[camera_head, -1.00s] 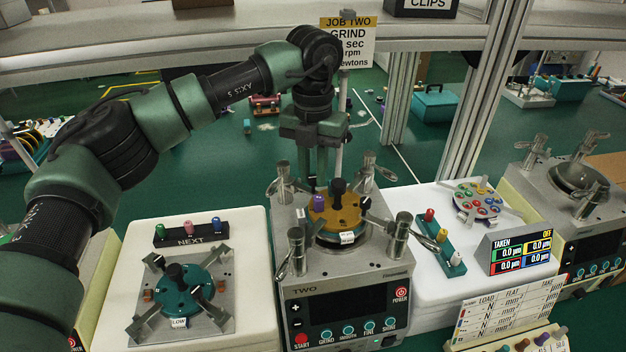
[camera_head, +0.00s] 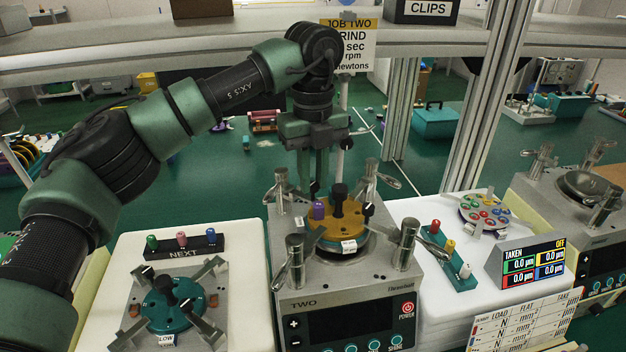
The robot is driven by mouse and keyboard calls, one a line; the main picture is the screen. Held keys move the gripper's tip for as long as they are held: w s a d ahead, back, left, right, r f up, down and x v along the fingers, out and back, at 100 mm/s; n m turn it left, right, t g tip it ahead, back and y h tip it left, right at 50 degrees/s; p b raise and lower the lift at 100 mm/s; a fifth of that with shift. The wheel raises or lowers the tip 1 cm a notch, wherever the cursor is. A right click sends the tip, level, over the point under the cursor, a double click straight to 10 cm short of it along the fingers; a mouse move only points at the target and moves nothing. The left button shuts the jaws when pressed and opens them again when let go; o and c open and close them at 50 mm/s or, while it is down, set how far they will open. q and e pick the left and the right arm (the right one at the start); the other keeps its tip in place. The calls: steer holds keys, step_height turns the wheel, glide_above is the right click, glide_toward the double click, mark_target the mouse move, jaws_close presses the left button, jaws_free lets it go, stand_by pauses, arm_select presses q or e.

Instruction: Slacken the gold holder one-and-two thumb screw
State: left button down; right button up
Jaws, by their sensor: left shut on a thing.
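The gold holder (camera_head: 347,232) sits on the grey machine marked TWO. It has a black knob standing at its middle, a purple piece (camera_head: 319,209) at its left and a white label at its front. My left gripper (camera_head: 314,186) points down at the holder's back left edge, just behind the purple piece. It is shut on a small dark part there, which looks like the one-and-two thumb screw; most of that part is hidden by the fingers. A dark screw (camera_head: 368,210) shows at the holder's right side. My right gripper is not in view.
Metal clamp posts with levers stand around the gold holder, close to my left fingers. A teal holder (camera_head: 172,305) lies on a plate at left, below a NEXT rack (camera_head: 184,246). A teal rack (camera_head: 446,256) and a TAKEN display (camera_head: 531,259) stand at right.

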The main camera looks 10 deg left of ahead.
mark_target(313, 184)
arm_select(q)
steer(key=shift+n, duration=0.3)
steer(key=c, duration=1.3)
jaws_free()
step_height(313, 184, up, 8)
steer(key=shift+f+b, duration=0.1)
steer(key=shift+b, duration=0.55)
